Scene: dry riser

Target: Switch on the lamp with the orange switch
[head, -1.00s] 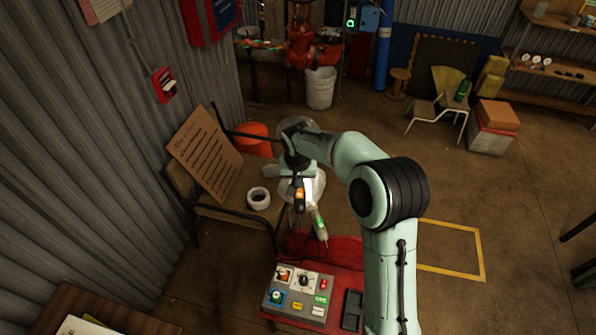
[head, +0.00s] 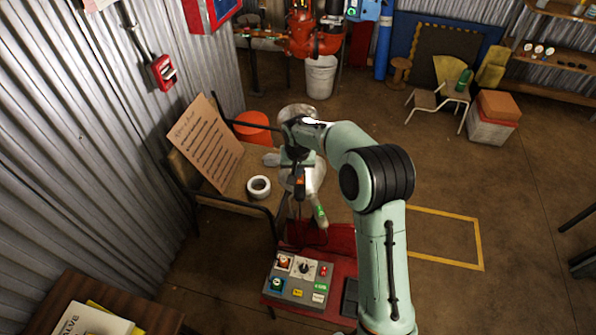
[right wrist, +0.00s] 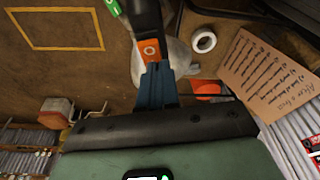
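An orange switch (right wrist: 150,50) with a pale ring mark sits on a dark body (right wrist: 146,18) in the right wrist view. It also shows in the head view (head: 300,181), small and partly hidden by my right arm. My right gripper (right wrist: 157,70) has its blue fingers together, with the tips at the edge of the orange switch. They look touching, but the exact contact is hidden. In the head view my right gripper (head: 298,165) is above the red stand. No lamp shows clearly as such. My left gripper is out of view.
A grey control box (head: 296,282) with several knobs and buttons sits on the red stand (head: 340,262). A green-and-white handle (head: 320,213) hangs close to the gripper. A white roll (head: 258,187) and a cardboard sign (head: 203,145) are on the left bench. Floor at right is open.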

